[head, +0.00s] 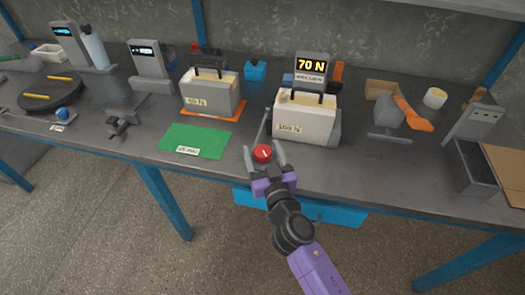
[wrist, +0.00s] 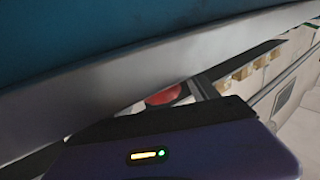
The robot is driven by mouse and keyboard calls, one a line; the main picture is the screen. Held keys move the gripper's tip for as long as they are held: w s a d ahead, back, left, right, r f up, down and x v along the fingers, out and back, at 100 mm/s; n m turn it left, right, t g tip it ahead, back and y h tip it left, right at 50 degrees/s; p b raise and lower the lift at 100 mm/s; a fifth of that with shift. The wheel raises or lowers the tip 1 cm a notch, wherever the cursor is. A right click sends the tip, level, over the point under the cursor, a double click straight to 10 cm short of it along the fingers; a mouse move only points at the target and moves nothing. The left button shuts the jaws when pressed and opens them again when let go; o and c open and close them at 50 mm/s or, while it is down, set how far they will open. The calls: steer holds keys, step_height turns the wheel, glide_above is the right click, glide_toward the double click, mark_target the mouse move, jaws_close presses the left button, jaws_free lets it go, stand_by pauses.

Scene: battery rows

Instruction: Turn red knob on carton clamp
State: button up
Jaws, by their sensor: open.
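The carton clamp stands at the bench front, with a white carton (head: 305,118) labelled 100 N between its grey plates and a display (head: 311,66) reading 70 N behind. Its round red knob (head: 263,153) with a pale mark is at the clamp's lower left, near the bench's front edge. My gripper (head: 266,155) is open, with one finger seen on each side of the knob; I cannot tell if they touch it. In the wrist view the red knob (wrist: 164,95) is partly hidden behind dark and grey parts. The carton (wrist: 294,60) shows at the right.
A green mat (head: 196,141) lies left of the knob. A grey carton (head: 212,96) stands on an orange base behind it. An orange-handled tool (head: 411,113) and a grey bin (head: 474,168) are to the right. A blue drawer (head: 335,214) hangs under the bench edge.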

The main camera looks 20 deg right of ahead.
steer(key=c, duration=1.4)
steer(key=shift+o, duration=0.2)
steer(key=shift+f+h+b, duration=0.15)
steer(key=shift+h+b, duration=0.15)
steer(key=shift+b, duration=0.45)
